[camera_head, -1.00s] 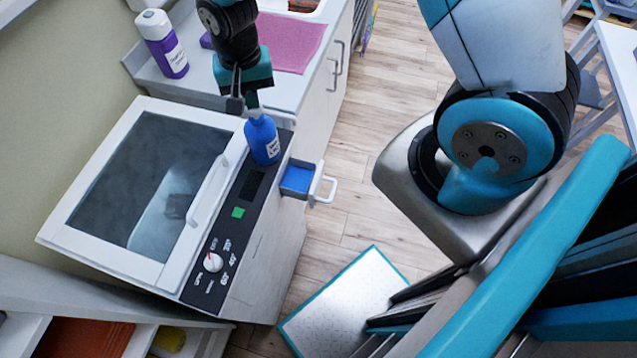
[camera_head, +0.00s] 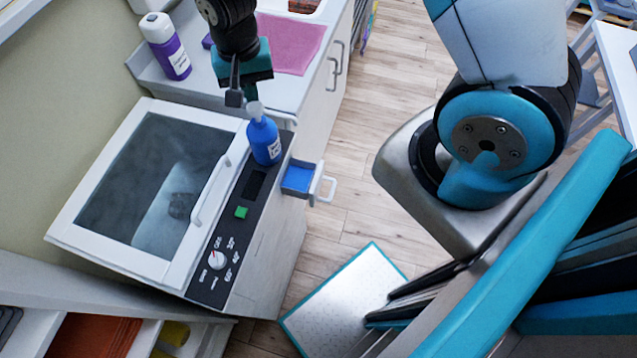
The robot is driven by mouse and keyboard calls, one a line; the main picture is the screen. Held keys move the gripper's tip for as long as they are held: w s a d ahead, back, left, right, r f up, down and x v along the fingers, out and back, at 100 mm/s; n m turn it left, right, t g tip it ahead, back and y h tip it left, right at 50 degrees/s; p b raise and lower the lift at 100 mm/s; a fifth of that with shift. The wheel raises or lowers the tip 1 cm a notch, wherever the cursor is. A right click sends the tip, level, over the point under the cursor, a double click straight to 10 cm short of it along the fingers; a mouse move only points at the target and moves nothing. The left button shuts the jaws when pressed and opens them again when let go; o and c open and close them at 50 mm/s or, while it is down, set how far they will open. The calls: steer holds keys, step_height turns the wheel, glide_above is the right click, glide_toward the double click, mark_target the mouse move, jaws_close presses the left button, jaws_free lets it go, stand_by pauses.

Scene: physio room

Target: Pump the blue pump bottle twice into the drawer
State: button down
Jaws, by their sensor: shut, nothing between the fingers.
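The blue pump bottle (camera_head: 264,140) stands upright on the right part of the white machine's top, behind its black control panel. It has a white pump head (camera_head: 255,109) and a white label. My gripper (camera_head: 234,98) is shut and empty, pointing down, just above and to the left of the pump head in the picture. I cannot tell whether it touches the pump head. The small drawer (camera_head: 312,180) is pulled out of the machine's side, with a blue inside and a white handle. It lies to the lower right of the bottle.
The white machine (camera_head: 126,250) has a dark glass door, a dial and a green button. A purple bottle with a white cap (camera_head: 166,46) stands on the counter behind, near a pink cloth (camera_head: 290,42). A metal step with a teal edge (camera_head: 345,297) is on the floor.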

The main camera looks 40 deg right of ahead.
steer(key=shift+f, duration=0.2)
steer(key=shift+f+b, duration=1.45)
steer(key=shift+f, duration=0.3)
steer(key=shift+r, duration=0.2)
steer(key=shift+r+p, duration=1.6)
steer(key=shift+r, duration=0.15)
step_height(320, 180, up, 6)
steer(key=p, duration=0.4)
steer(key=shift+p, duration=0.4)
